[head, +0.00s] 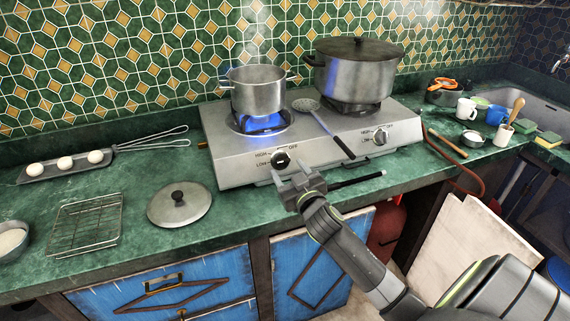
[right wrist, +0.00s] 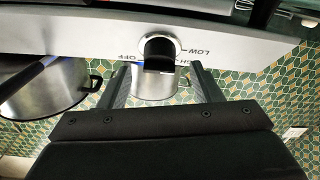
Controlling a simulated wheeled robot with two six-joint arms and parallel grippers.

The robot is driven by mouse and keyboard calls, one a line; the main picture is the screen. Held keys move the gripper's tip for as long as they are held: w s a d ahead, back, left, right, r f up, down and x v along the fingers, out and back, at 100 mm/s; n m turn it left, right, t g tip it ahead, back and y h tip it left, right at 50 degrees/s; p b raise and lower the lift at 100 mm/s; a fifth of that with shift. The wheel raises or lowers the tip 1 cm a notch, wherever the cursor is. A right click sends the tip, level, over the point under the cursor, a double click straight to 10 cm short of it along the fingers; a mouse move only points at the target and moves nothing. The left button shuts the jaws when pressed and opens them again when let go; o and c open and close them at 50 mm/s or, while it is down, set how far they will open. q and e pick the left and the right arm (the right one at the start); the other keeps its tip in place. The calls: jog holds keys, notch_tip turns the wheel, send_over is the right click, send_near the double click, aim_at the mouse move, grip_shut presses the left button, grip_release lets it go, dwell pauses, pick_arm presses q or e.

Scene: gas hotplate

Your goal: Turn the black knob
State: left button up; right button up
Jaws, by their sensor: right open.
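The black knob (head: 281,160) is on the front panel of the steel gas hotplate (head: 230,165), below the left burner, with HIGH, LOW and OFF printed around it. A blue flame burns under the small pot (head: 258,92) on that burner. My right gripper (head: 290,174) is open just in front of and below the knob. In the right wrist view, which is upside down, the knob (right wrist: 160,52) shows beyond the fingertips, between the two fingers (right wrist: 162,84). I see no contact with it. My left gripper is not in view.
A loose lid (head: 180,206) and wire rack (head: 86,226) lie on the green counter at left.

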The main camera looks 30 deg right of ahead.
aim_at(283, 163)
jog(key=shift+w+d, duration=0.15)
jog(key=shift+w, duration=0.65)
jog(key=shift+w+d, duration=0.15)
jog(key=shift+w, duration=0.6)
jog(key=c, duration=0.9)
jog(key=shift+c, duration=0.2)
